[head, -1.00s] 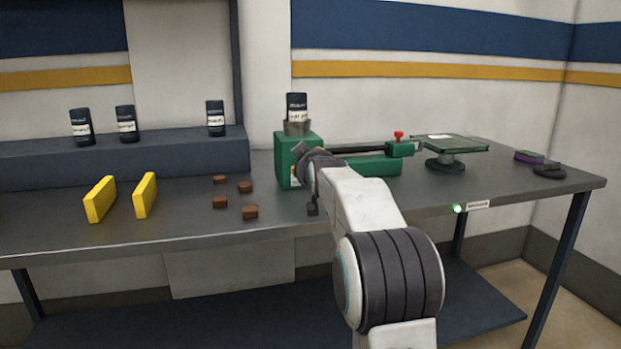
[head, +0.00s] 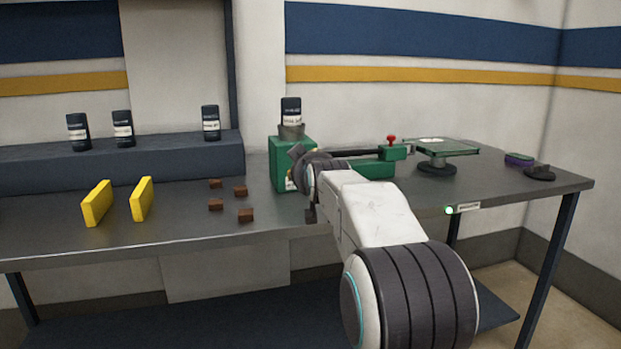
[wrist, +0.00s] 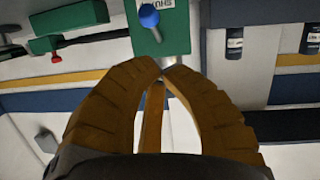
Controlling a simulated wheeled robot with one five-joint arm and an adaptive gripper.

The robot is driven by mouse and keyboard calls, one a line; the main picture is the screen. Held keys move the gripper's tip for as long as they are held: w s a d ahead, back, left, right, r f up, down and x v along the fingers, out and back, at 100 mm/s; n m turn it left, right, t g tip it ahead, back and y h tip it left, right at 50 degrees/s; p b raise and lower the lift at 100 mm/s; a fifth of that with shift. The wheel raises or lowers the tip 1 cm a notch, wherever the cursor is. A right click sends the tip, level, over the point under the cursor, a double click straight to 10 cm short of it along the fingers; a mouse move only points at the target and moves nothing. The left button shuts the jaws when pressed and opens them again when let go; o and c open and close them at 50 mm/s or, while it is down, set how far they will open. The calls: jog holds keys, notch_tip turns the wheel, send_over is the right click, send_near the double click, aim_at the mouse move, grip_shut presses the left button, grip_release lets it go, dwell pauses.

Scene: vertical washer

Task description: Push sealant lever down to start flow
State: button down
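A green dispenser (head: 279,163) stands on the bench in the head view, with a dark labelled canister (head: 291,109) upright on top. The wrist view, which looks upside down, shows a lever with a blue ball knob (wrist: 148,14) on the green housing (wrist: 173,40), beside a white label. My gripper's brown fingers (wrist: 162,66) curve together with their tips meeting, and nothing shows between them. The tips appear just below the knob in that picture, apart from it. In the head view my arm covers part of the dispenser, and the blue knob cannot be made out.
A red knob (head: 391,139) tops the green arm to the right, near a glass plate on a stand (head: 437,168). Dark canisters (head: 211,123) stand on the rear shelf.

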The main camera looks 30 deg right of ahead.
jog(key=f+v, duration=0.1)
jog(key=v, duration=0.5)
jog(key=shift+s, duration=0.1)
dwell(0.4)
jog(key=shift+a, duration=0.1)
